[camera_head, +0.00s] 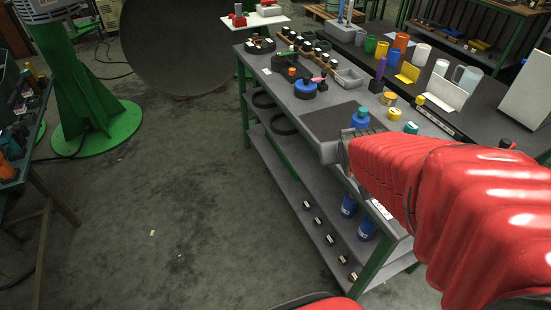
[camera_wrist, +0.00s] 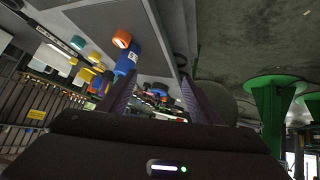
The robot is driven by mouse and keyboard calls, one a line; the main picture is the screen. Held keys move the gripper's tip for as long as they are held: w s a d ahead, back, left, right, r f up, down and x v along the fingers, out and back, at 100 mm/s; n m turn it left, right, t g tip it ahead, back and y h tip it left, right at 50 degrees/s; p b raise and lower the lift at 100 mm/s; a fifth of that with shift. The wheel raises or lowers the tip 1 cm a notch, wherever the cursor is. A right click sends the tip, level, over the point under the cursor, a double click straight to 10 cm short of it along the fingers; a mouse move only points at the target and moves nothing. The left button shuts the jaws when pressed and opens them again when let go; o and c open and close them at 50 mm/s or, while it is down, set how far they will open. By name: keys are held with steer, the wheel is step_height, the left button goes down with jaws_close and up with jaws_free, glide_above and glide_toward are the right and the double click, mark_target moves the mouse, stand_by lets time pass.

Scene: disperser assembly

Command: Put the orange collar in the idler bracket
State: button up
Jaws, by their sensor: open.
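I cannot single out the orange collar with certainty. A small orange piece (camera_head: 292,71) sits on the workbench near the blue round part (camera_head: 305,88), and a taller orange cylinder (camera_head: 401,41) stands among cups at the back. In the wrist view, an orange-ended piece (camera_wrist: 122,39) is at the end of a blue body (camera_wrist: 128,60), beyond the left finger. I cannot pick out the idler bracket for sure. My gripper (camera_wrist: 156,86) is open, with nothing seen between its fingers. In the head view my red arm hides most of it, at the bench's front edge.
A grey open box (camera_head: 349,77) stands near the middle. The floor (camera_head: 190,210) left of the bench is clear; a green pedestal (camera_head: 85,110) stands beyond.

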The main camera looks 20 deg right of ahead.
steer(key=s+a+r+n+g+y, duration=0.1)
steer(key=s+a+r+y, duration=0.1)
steer(key=s+a, duration=0.4)
steer(key=s+a+r+n+g+y, duration=0.1)
steer(key=s+a+r+g+y, duration=0.1)
steer(key=s+a, duration=0.5)
steer(key=a+r, duration=0.1)
steer(key=a, duration=0.4)
steer(key=shift+s+a, duration=0.25)
steer(key=shift+s, duration=0.05)
steer(key=shift+o, duration=0.5)
steer(key=shift+c, duration=0.5)
